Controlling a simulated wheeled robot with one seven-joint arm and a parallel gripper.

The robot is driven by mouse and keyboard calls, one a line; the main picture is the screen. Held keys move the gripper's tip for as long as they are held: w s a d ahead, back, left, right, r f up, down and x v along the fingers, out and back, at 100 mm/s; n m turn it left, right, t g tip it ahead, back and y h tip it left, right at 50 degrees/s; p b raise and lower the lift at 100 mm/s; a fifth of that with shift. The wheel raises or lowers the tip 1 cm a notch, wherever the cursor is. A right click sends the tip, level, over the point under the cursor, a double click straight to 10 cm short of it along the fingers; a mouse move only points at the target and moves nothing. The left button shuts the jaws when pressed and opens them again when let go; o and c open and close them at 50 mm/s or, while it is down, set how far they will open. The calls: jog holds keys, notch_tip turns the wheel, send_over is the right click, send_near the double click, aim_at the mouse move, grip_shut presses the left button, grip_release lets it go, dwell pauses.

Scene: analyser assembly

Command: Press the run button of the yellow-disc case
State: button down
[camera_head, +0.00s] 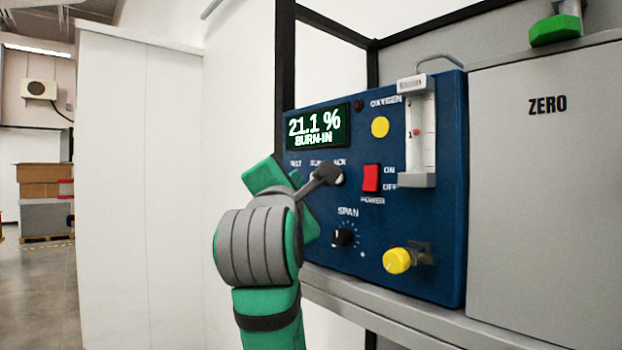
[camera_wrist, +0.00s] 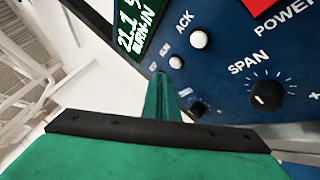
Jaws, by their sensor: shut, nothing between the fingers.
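The blue analyser case (camera_head: 440,240) has a yellow disc (camera_head: 380,127) on its front. Its green display (camera_head: 318,127) reads 21.1 % BURN-IN. A row of small pale buttons sits below the display. In the wrist view the ACK button (camera_wrist: 198,38) is clear, and the pale button beside it (camera_wrist: 176,62) appears to be the run button. My gripper (camera_head: 328,173) is shut and empty, its tip in front of the button row, hiding part of it. In the wrist view the fingertips (camera_wrist: 161,78) are close to the run button; I cannot tell whether they touch it.
A red power switch (camera_head: 371,178), black span knob (camera_head: 343,237), yellow valve knob (camera_head: 397,261) and flow tube (camera_head: 419,130) share the panel. A grey ZERO cabinet (camera_head: 550,190) stands to the right. A white partition (camera_head: 140,180) is at left.

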jog(key=s+a, duration=0.2)
jog(key=a, duration=0.1)
jog(key=shift+s+a, duration=0.15)
jog(key=shift+s, duration=0.15)
jog(key=shift+w, duration=0.1)
dwell(0.5)
